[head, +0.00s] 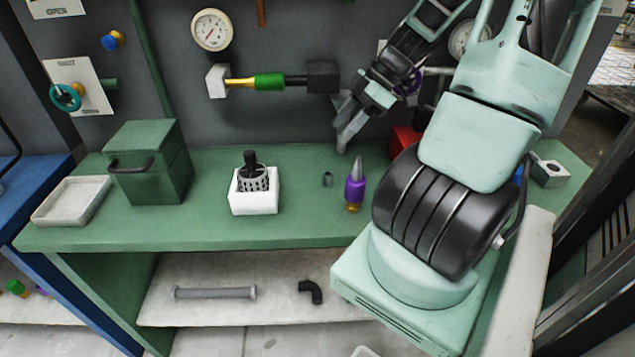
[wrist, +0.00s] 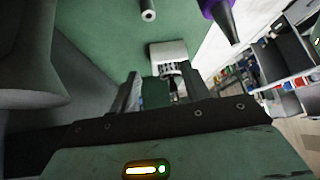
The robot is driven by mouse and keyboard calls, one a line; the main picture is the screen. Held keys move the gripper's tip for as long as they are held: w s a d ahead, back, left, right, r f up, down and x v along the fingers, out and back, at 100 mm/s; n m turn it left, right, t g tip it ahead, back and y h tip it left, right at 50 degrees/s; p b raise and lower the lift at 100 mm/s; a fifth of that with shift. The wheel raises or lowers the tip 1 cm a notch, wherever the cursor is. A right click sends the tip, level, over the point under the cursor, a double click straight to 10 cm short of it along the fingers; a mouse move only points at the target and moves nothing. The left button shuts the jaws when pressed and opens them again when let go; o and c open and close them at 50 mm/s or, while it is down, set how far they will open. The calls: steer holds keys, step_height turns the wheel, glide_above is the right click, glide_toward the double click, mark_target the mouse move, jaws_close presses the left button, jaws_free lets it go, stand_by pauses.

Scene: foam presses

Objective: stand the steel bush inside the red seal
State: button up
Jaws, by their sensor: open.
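The steel bush (head: 328,179) is a small grey hollow cylinder standing on the green bench, left of a purple bottle. It also shows at the top of the wrist view (wrist: 148,13). No red seal can be made out; a red object (head: 405,139) is partly hidden behind my arm, and I cannot tell its full shape. My gripper (head: 343,125) is open and empty, above the back of the bench, behind and above the bush. In the wrist view its two fingers (wrist: 165,92) stand apart with nothing held between them.
The purple pointed bottle (head: 355,188) stands close right of the bush. A white block with a metal basket (head: 254,202) stands to the left. A green box (head: 150,165) and a pale tray (head: 70,201) are farther left. A grey block (head: 550,174) sits at far right.

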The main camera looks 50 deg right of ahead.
steer(key=b, duration=0.1)
glide_toward(329, 173)
steer(key=x, duration=0.3)
steer(key=shift+s+a, duration=0.1)
steer(key=shift+s, duration=0.1)
steer(key=shift+w+a+f+t, duration=0.15)
steer(key=shift+w+a+f, duration=0.1)
steer(key=shift+f, duration=0.15)
steer(key=shift+w+a+f+t, duration=0.15)
steer(key=shift+a+f, duration=0.05)
steer(key=shift+f, duration=0.2)
steer(key=shift+x, duration=2.7)
jaws_close()
